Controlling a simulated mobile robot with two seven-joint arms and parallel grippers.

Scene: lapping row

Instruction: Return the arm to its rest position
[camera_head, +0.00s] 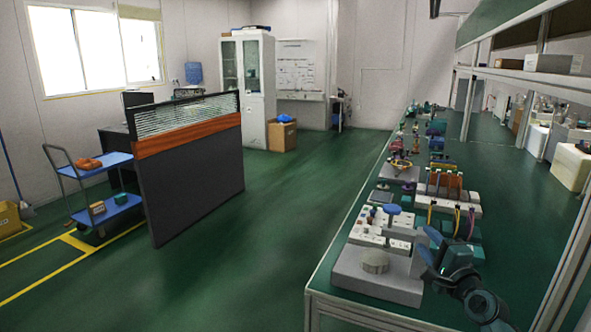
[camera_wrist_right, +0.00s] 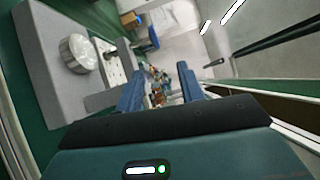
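My right gripper (camera_head: 426,246) shows at the lower right of the head view, above the green-topped bench (camera_head: 335,285), with its arm bent in from the lower right corner. In the right wrist view its two blue fingers (camera_wrist_right: 159,84) stand apart, and only distant bench clutter shows between them. It holds nothing. A grey block with a round metal disc (camera_head: 375,262) lies just left of the gripper; the disc also shows in the right wrist view (camera_wrist_right: 77,53). I see no contact between them. My left arm and gripper are not in view.
A pale panel with knobs (camera_head: 372,229) and a rack of tools (camera_head: 446,188) stand farther along the bench. A shelf frame (camera_head: 565,255) rises at the right. Left of the bench the green floor (camera_head: 270,230) is clear up to a dark partition (camera_head: 195,185).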

